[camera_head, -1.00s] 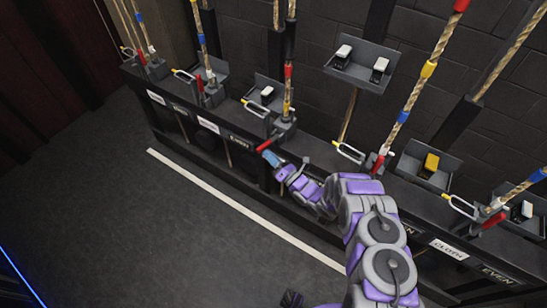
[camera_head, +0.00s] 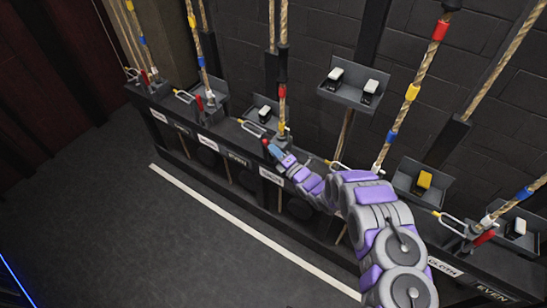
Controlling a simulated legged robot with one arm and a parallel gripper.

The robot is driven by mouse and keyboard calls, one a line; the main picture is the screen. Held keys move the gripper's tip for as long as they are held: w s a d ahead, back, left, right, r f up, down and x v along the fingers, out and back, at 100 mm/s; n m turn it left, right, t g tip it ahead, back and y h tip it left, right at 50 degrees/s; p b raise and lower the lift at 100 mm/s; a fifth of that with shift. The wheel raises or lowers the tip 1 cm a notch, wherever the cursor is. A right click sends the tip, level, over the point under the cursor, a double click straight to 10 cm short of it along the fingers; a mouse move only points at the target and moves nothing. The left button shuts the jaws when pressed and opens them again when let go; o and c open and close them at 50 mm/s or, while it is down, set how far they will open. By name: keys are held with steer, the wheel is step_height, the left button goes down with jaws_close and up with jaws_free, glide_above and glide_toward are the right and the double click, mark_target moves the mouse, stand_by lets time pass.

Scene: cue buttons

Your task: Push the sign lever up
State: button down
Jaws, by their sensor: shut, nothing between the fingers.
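The lever by my gripper has a red handle (camera_head: 265,143) and sits at the foot of a rope with red and yellow bands, at the middle of the rail. Its handle is small and partly hidden by my gripper. A white label (camera_head: 271,175) is on the rail front below it; its word is too small to read surely. My gripper (camera_head: 271,148) is shut, with its blue-grey tip right beside the red handle. I cannot tell whether it touches the handle.
A long dark rail (camera_head: 228,158) carries several other red levers, such as one at the left (camera_head: 200,103) and one at the right (camera_head: 485,237). Yellow-and-white loops (camera_head: 252,128) and boxes with switches (camera_head: 354,85) stand along it. The floor in front is clear.

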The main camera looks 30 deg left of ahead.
steer(key=shift+w+a+r+m+g+b, duration=0.15)
steer(key=shift+w+a+r+m+b, duration=0.1)
steer(key=shift+w+r+m, duration=0.25)
steer(key=shift+w+a+r+m+g+b, duration=0.1)
steer(key=shift+w+r+m+g+b, duration=0.15)
steer(key=shift+w, duration=0.45)
steer(key=shift+r, duration=0.2)
steer(key=s+d+r+p, duration=0.3)
steer(key=s+d+r, duration=0.1)
steer(key=s+d, duration=0.6)
steer(key=shift+s+d+t, duration=0.25)
steer(key=shift+s+t, duration=0.05)
steer(key=shift+s, duration=0.75)
steer(key=shift+a+h, duration=0.25)
steer(key=shift+h, duration=0.05)
